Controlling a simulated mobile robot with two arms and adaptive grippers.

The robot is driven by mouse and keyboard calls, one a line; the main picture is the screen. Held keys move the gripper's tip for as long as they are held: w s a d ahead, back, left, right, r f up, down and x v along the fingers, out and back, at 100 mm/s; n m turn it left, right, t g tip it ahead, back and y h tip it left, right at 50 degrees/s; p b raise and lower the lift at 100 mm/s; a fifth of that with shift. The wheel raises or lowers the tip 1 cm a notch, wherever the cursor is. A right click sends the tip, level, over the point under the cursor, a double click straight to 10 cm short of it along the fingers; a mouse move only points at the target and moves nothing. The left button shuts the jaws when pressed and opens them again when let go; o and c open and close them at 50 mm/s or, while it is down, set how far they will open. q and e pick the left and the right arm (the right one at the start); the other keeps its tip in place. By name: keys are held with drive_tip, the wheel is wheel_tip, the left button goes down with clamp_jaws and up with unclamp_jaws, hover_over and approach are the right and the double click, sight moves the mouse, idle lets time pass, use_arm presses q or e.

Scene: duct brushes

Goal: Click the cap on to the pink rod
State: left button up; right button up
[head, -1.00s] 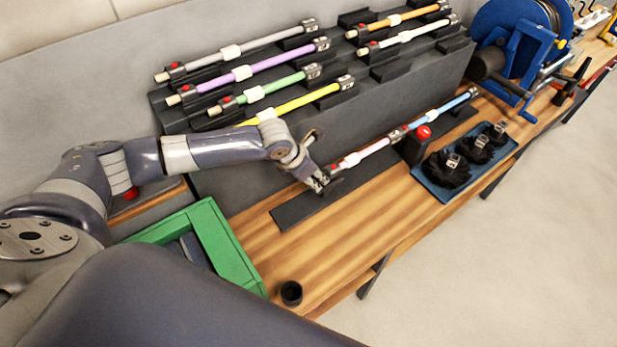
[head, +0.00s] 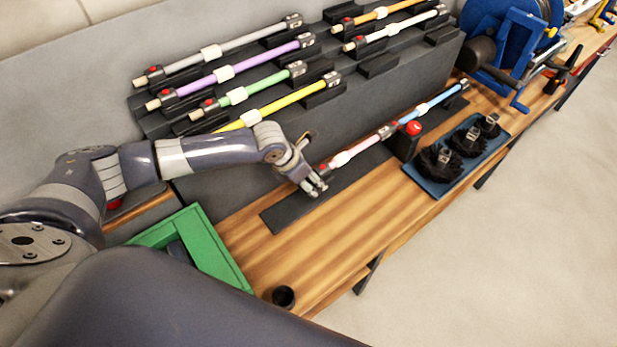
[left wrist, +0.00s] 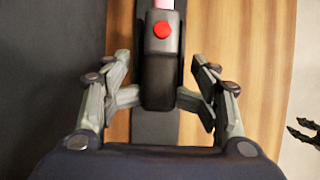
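The pink rod (head: 365,146) lies above a dark mat, in line with a blue rod. Its near end shows in the left wrist view (left wrist: 163,4). That end has a dark coupler with a red button (left wrist: 162,30). The black cap (left wrist: 162,85) sits in line against the coupler; no gap is visible between them. My left gripper (left wrist: 159,98) has one fingertip on each side of the cap, seemingly touching it. In the head view my left gripper (head: 317,187) is at the rod's near end and hides the cap. My right gripper is not visible.
A dark rack (head: 400,75) with several coloured rods stands behind. A blue tray (head: 437,188) with black brushes lies to the right. A black cup (head: 283,297) and a green frame (head: 215,255) are nearer. Open wood (head: 320,240) lies in front of the mat.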

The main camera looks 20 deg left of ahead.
use_arm(q)
drive_tip(key=shift+s+a+r, duration=0.1)
drive_tip(key=shift+a+r, duration=0.1)
drive_tip(key=shift+r, duration=0.35)
drive_tip(key=v, duration=1.1)
drive_tip(key=shift+s+f, duration=0.15)
